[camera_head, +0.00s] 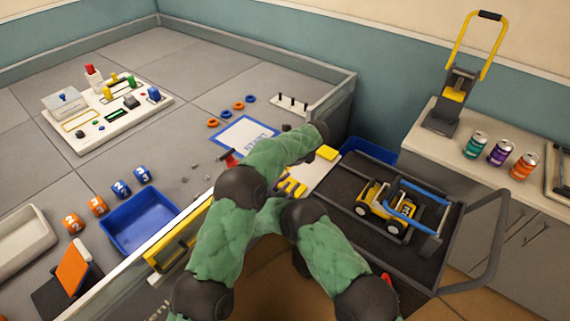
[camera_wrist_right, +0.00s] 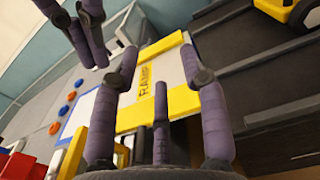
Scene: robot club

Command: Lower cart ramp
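The cart (camera_head: 440,180) is a dark ribbed tray with a bent handle, standing against the table's right side. The cart ramp, a pale panel with yellow edge bars (camera_head: 327,152), lies between table and cart. It reads "RAMP" in the right wrist view (camera_wrist_right: 162,75). I cannot tell its exact tilt. My right gripper (camera_head: 288,186) is partly hidden by my left arm. Its fingers (camera_wrist_right: 160,78) are spread over the ramp's near yellow bar; contact is unclear. Purple-grey fingers of my left gripper (camera_wrist_right: 85,38) appear at upper left in the wrist view, above the table side; its grip is unclear.
A yellow toy vehicle (camera_head: 386,206) with a blue bar sits on the cart. A "START" mat (camera_head: 243,137), rings (camera_head: 238,106) and a blue bin (camera_head: 150,222) are on the table. Cans (camera_head: 500,152) stand on the right counter. My forearms cross close together.

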